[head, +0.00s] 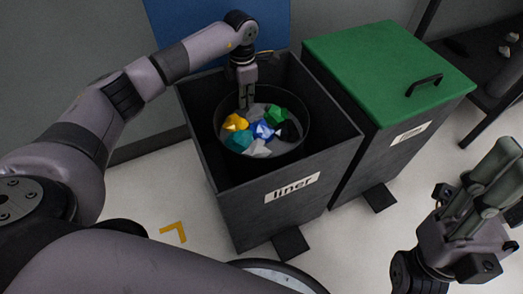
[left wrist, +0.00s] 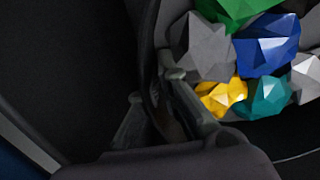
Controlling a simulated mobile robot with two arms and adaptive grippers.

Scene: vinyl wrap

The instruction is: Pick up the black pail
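The black pail (head: 223,118) stands inside the open dark bin labelled "liner" (head: 268,215). It holds several faceted lumps in yellow, teal, blue, green, grey and black. My left gripper (head: 245,104) reaches down into the bin at the pail's far left rim. In the left wrist view its fingers (left wrist: 153,85) straddle the pail's wall (left wrist: 147,50), one inside beside the lumps and one outside. The fingertips look closed against the wall. My right gripper (head: 497,175) is empty at the right edge, away from the bins; its finger gap is unclear.
A second bin with a shut green lid (head: 385,65) stands right beside the liner bin. Foot pedals (head: 290,244) stick out at the front of both bins. A dark shelf (head: 490,75) is at the far right. A yellow corner mark (head: 174,230) lies on clear floor.

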